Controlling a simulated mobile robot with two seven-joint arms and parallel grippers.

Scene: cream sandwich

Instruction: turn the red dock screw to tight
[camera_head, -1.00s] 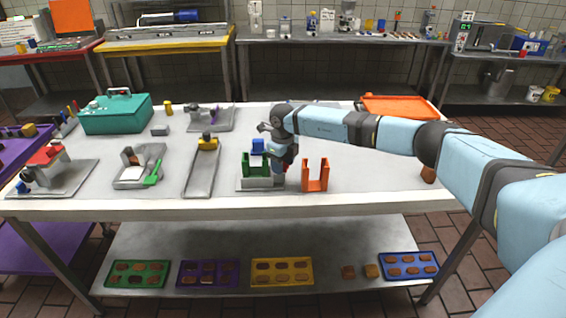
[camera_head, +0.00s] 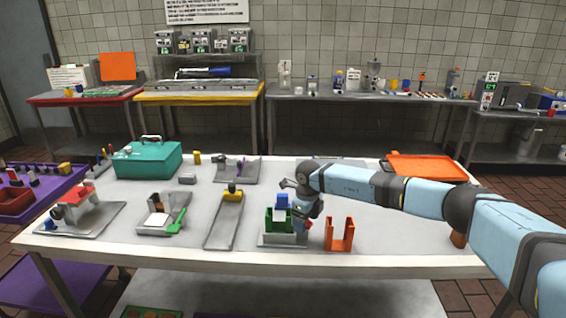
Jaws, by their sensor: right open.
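The dock is a grey base (camera_head: 283,240) with a green bracket (camera_head: 279,222) and a blue block (camera_head: 282,201) at its top, near the front edge of the table. A small red part, which looks like the red dock screw (camera_head: 307,226), shows at the right side of the dock. My right gripper (camera_head: 304,224) points down at this spot, close against the dock's right side. It is open. It partly hides the red part, and I cannot tell whether the fingers are around it or touch it. My left gripper is out of view.
An orange upright fork-shaped holder (camera_head: 339,236) stands just right of the gripper. A grey tray (camera_head: 224,220) with a yellow block lies to the left. A teal toolbox (camera_head: 147,160) and an orange tray (camera_head: 426,168) stand farther back. The table's right front is mostly clear.

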